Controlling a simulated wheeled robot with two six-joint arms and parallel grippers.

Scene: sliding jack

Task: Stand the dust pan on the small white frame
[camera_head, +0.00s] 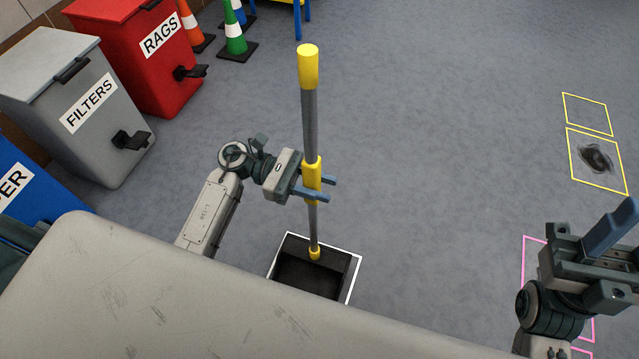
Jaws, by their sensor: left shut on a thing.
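The dust pan has a long grey upright handle with a yellow top and a dark pan (310,277) at its lower end. My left gripper (318,188) is shut on the yellow middle part of the handle. The pan shows inside the small white frame (353,279) marked on the floor; I cannot tell whether it touches the floor. My pale body hides the near side of the frame and pan. My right gripper (612,228) is at the right edge, away from the dust pan, and its opening is unclear.
A grey FILTERS bin (75,110), a red RAGS bin (140,50) and a blue bin (30,190) stand at left. Cones (234,35) stand behind. Yellow squares (588,114), one around a dark stain (595,158), and a pink outline (524,258) lie right. The middle floor is clear.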

